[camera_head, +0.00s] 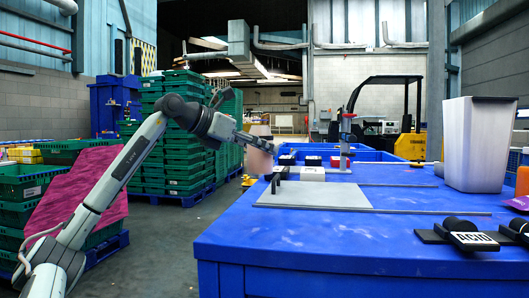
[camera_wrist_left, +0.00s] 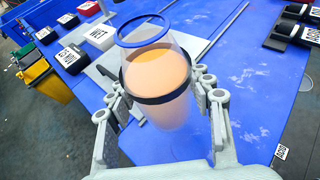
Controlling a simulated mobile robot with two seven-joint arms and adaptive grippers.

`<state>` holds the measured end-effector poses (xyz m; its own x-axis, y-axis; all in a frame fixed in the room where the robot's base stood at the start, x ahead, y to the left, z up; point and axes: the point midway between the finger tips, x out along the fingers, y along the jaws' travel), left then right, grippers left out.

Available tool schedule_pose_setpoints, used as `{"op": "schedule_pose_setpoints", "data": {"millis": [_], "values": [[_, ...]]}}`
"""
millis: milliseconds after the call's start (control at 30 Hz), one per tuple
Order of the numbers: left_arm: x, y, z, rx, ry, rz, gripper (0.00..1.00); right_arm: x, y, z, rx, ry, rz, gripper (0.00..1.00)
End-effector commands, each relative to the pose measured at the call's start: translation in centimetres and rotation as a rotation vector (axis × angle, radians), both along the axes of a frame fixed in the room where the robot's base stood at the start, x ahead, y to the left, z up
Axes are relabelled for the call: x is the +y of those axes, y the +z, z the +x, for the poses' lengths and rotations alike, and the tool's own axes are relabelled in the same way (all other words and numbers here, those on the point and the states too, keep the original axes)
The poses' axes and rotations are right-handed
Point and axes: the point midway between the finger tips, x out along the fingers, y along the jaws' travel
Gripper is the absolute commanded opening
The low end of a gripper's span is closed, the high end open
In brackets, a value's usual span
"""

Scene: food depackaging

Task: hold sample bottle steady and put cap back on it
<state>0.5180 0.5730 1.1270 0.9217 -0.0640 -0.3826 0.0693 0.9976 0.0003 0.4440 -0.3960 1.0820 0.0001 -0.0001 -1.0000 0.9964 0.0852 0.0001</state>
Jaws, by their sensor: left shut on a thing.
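A clear sample bottle (camera_wrist_left: 157,72) with pale orange contents, a dark band around its middle and a blue ring at its upper end is held in my left gripper (camera_wrist_left: 161,95). The fingers are on opposite sides of it. In the head view my left gripper (camera_head: 254,141) holds the bottle (camera_head: 261,160) beside the left edge of the blue table, and it looks small and pinkish there. I cannot tell whether the blue ring is a cap or an open rim. No separate cap can be made out. My right gripper is not in view.
The blue table (camera_head: 300,243) carries a grey plate (camera_head: 313,195), black items labelled ACID (camera_head: 468,240), a tall white bin (camera_head: 480,145) and a stand (camera_head: 346,140). Green crates (camera_head: 185,135) are stacked on the left. The table's front middle is clear.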

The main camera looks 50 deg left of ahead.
Motion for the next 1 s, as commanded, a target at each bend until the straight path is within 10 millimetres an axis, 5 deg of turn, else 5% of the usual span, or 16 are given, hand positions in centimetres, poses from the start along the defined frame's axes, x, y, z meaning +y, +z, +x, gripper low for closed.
{"op": "schedule_pose_setpoints", "data": {"millis": [233, 267, 633, 1000], "values": [[-0.01, 0.04, 0.01, -0.001, 0.001, 0.000, 0.14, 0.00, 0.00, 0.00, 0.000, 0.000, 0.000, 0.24], [-0.01, 0.04, 0.01, -0.001, 0.001, 0.000, 0.47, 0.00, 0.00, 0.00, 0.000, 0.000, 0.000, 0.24], [-0.01, 0.02, 0.01, -0.001, 0.001, 0.000, 0.01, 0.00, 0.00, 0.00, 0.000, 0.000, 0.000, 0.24], [-0.01, 0.02, 0.01, -0.001, 0.001, -0.001, 0.00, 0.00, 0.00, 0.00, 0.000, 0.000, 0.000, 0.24]]}}
